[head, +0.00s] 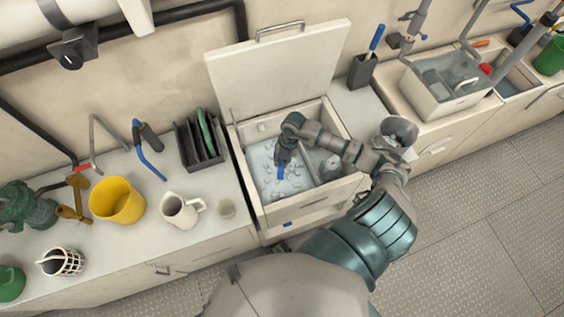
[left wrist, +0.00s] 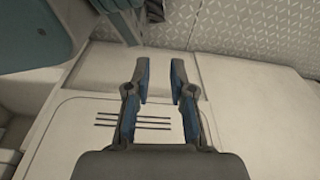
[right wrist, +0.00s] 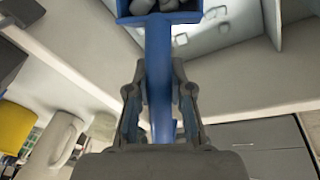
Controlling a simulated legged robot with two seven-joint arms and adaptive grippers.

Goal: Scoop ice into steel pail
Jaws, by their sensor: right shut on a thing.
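The open ice chest (head: 335,192) holds loose ice cubes (head: 268,178) in its left compartment. My right gripper (head: 283,157) is inside that compartment, shut on the handle of a blue scoop (head: 280,173). In the right wrist view the scoop (right wrist: 158,60) stands out past the fingers (right wrist: 160,100), with several ice pieces (right wrist: 165,5) in its bowl. The steel pail (head: 410,130) stands on the counter right of the chest, beside my right arm; pale lumps show inside it. My left gripper (left wrist: 160,82) is open and empty in the left wrist view, above a pale surface; it is outside the head view.
The raised lid (head: 280,70) stands behind the chest, and a divider (head: 305,160) splits its inside. A yellow bucket (head: 117,203), white jug (head: 180,210) and dark rack (head: 200,145) crowd the left counter. A dark holder (head: 361,72) stands behind right.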

